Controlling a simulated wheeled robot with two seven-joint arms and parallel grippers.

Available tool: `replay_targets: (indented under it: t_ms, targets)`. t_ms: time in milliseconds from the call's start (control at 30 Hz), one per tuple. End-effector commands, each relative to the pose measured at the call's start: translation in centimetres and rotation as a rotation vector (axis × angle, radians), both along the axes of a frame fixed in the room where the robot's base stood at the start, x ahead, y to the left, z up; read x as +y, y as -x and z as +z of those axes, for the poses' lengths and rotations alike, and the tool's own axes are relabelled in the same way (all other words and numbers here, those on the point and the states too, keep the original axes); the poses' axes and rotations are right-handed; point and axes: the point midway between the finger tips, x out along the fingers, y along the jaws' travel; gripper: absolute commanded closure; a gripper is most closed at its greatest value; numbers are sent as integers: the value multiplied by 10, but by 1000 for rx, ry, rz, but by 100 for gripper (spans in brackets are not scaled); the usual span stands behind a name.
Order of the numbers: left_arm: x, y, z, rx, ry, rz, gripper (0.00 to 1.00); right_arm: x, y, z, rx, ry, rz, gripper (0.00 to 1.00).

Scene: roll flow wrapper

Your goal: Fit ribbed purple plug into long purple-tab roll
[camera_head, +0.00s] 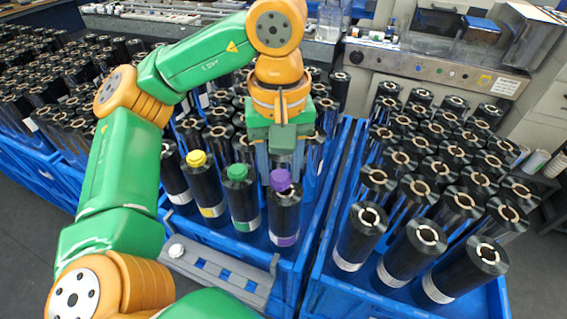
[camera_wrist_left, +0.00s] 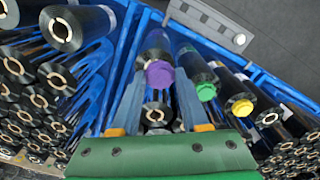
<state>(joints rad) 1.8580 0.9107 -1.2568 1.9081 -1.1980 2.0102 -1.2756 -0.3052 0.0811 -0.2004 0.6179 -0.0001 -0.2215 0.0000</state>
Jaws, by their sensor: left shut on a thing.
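The purple plug (camera_head: 281,180) is at the top end of the black roll with the purple tab (camera_head: 285,240), at the front right of the middle blue crate. It also shows in the left wrist view (camera_wrist_left: 160,74), in line with the end of its roll (camera_wrist_left: 155,42). My left gripper (camera_head: 281,175) points down over this roll, its two fingers on either side of the plug, shut on it. The plug's ribs are too small to make out. My right gripper is not in view.
Close to the left stand a roll with a green plug (camera_head: 237,172) and one with a yellow plug (camera_head: 196,159). The right blue crate (camera_head: 335,300) holds several open-ended rolls. A grey rail (camera_head: 215,275) lies in front. A machine panel (camera_head: 430,68) stands behind.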

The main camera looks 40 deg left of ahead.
Motion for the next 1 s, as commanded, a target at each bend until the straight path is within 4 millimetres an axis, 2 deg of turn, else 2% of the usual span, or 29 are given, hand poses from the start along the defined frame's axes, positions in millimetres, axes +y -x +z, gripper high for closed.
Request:
replay_targets:
  t_ms: [33, 167, 1000]
  targets:
    - [0, 0, -15, 0, 0, 0, 100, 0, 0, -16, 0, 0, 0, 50]
    - [0, 0, -24, 0, 0, 0, 100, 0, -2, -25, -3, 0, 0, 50]
    - [0, -2, -21, 1, 0, -1, 100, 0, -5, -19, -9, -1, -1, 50]
